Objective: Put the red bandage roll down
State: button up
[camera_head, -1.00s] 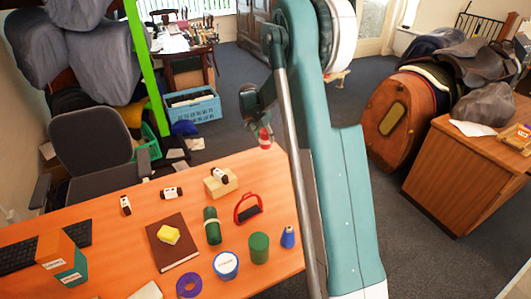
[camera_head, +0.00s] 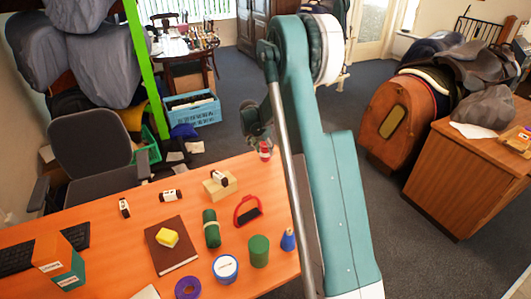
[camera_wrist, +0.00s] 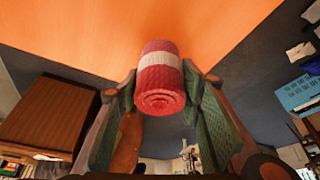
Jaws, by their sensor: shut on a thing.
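The red bandage roll (camera_head: 265,152) has a white band round its middle, seen clearly in the wrist view (camera_wrist: 158,75). My gripper (camera_head: 262,143) is shut on it, with one green-padded finger on each side of the roll in the wrist view (camera_wrist: 158,88). In the head view the roll is at the back right corner of the orange desk (camera_head: 120,224). I cannot tell whether its lower end touches the desk top.
A brown book (camera_head: 172,247) lies left. The desk's back right corner looks clear.

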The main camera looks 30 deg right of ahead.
jog(key=shift+f, duration=0.65)
jog(key=shift+f, duration=0.15)
jog(key=o, duration=0.9)
jog(key=p+v, duration=0.1)
jog(key=v, duration=1.1)
jog(key=shift+p, duration=0.35)
jog(key=shift+s, duration=0.1)
